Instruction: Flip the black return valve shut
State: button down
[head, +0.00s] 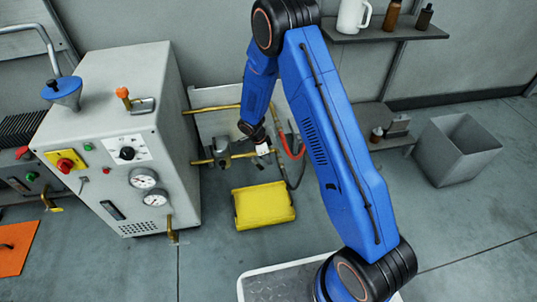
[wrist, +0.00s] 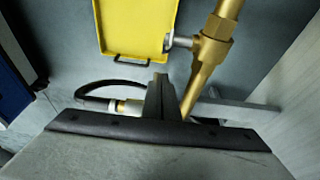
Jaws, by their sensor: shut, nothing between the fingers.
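My gripper (head: 262,150) is at the lower brass pipe (head: 205,161) beside the machine, small in the head view. In the wrist view its dark fingers (wrist: 162,94) are together, with nothing between them. A brass pipe with a fitting (wrist: 209,58) runs just right of the fingers, and a short silver stem sticks out of it to the left. In the head view a grey valve-like body (head: 222,147) sits on the lower pipe, left of my gripper. I cannot make out a black valve handle for certain; my gripper may hide it.
A yellow tray (head: 264,222) lies on the floor below the pipes; its rim shows in the wrist view (wrist: 112,48). A black hose (wrist: 92,99) and a red hose (head: 284,142) hang close by. The grey machine (head: 112,85) stands left, a grey bin (head: 455,160) right.

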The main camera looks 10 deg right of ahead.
aim_at(260, 165)
jog(key=shift+a+f, duration=0.3)
jog(key=shift+a, duration=0.3)
jog(key=shift+a+f, duration=0.3)
jog(key=shift+a, duration=0.25)
jog(key=shift+a+f+y, duration=0.1)
jog(key=shift+f+y, duration=0.2)
jog(key=shift+y, duration=0.5)
jog(key=shift+a+f, duration=0.2)
jog(key=shift+f, duration=0.05)
jog(key=shift+a+f, duration=0.35)
jog(key=shift+f, duration=0.1)
jog(key=shift+a+f, duration=0.1)
jog(key=shift+a, duration=0.05)
dwell(0.6)
